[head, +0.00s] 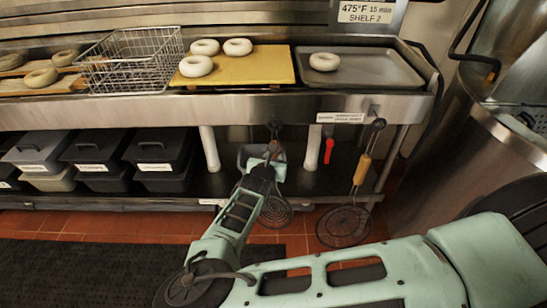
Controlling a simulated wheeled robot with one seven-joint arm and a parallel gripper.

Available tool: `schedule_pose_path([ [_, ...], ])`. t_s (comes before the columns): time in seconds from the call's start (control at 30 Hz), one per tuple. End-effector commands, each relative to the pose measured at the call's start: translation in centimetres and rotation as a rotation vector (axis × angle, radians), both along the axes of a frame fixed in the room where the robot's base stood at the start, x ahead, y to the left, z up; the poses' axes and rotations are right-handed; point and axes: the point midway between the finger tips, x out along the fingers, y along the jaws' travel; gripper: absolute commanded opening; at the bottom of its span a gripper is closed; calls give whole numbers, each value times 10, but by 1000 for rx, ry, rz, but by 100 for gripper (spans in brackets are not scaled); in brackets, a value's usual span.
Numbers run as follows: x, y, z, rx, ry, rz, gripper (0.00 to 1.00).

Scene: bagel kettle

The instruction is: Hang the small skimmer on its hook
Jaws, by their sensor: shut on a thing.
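The small skimmer (275,212) hangs down from my gripper, its dark round mesh head below and its dark top loop above, in front of the steel counter's front edge. My gripper (268,163) is shut on its handle, and the wrist hides part of the handle. A hook (373,109) on the counter's front rail, right of the label, carries a larger skimmer (343,226) with a wooden handle. I cannot make out a free hook behind the small skimmer's loop, nor whether the loop touches the rail.
The counter (260,107) bears a wire basket (133,62), a yellow board (245,68) with bagels and a grey tray (370,68) with one bagel. Black-lidded bins (160,150) stand on the lower shelf. A large steel kettle (510,135) stands at the right.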

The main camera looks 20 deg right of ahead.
Motion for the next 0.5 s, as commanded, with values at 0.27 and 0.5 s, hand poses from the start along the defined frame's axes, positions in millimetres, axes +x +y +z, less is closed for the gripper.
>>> schedule_pose_path([
  [0.27,-2,0,-5,4,9,1,0],
  [0.5,-1,0,-4,4,7,0,52],
])
